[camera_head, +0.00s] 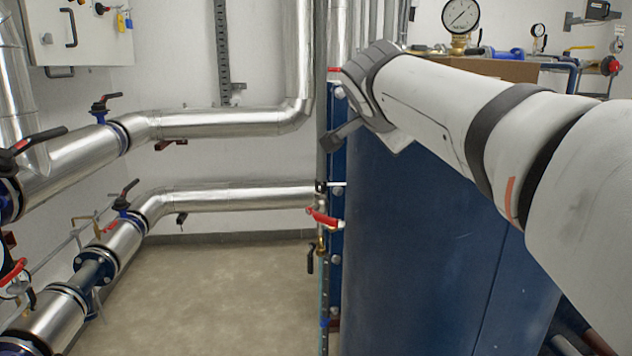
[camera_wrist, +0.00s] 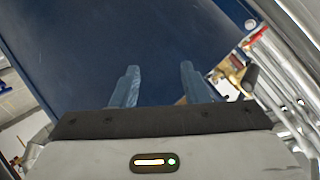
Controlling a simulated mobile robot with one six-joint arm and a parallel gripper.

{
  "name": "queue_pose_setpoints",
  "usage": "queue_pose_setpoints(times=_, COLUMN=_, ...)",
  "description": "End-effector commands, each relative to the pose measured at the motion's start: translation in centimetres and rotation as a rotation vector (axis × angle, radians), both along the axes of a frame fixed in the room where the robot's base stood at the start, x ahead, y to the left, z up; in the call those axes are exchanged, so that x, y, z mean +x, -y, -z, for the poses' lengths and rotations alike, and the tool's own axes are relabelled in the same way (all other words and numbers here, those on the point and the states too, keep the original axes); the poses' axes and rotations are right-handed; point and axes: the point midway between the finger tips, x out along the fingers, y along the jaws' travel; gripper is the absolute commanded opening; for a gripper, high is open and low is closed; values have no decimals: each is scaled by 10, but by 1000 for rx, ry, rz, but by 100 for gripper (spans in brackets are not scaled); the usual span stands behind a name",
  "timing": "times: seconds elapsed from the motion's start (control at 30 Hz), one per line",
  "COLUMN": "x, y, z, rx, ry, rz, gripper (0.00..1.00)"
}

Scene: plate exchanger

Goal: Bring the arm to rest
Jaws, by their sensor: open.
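My gripper (camera_wrist: 157,85) shows in the wrist view with its two fingers apart and nothing between them. The dark blue face of the plate exchanger (camera_wrist: 140,45) fills the view beyond the fingers. In the head view my arm reaches in from the right, in front of the blue plate exchanger (camera_head: 420,260), and its far end is near the exchanger's left edge. My fingers are hidden in the head view. I cannot tell how far the fingers are from the blue face.
Silver insulated pipes (camera_head: 220,122) with black-handled valves run along the left and back wall. A red-handled valve (camera_head: 325,218) sits at the exchanger's left edge. A pressure gauge (camera_head: 460,15) stands behind my arm. The floor (camera_head: 200,290) between is clear.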

Motion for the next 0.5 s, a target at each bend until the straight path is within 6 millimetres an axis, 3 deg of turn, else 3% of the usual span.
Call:
queue_pose_setpoints(times=0.03, x=-11, y=6, z=-9, rx=-42, ry=-70, rz=-29, gripper=41)
queue_pose_setpoints(times=0.27, x=-68, y=25, z=28, rx=-218, ry=-387, rz=-235, gripper=41)
queue_pose_setpoints(times=0.5, x=-147, y=34, z=59, rx=-322, ry=-662, rz=-512, gripper=41)
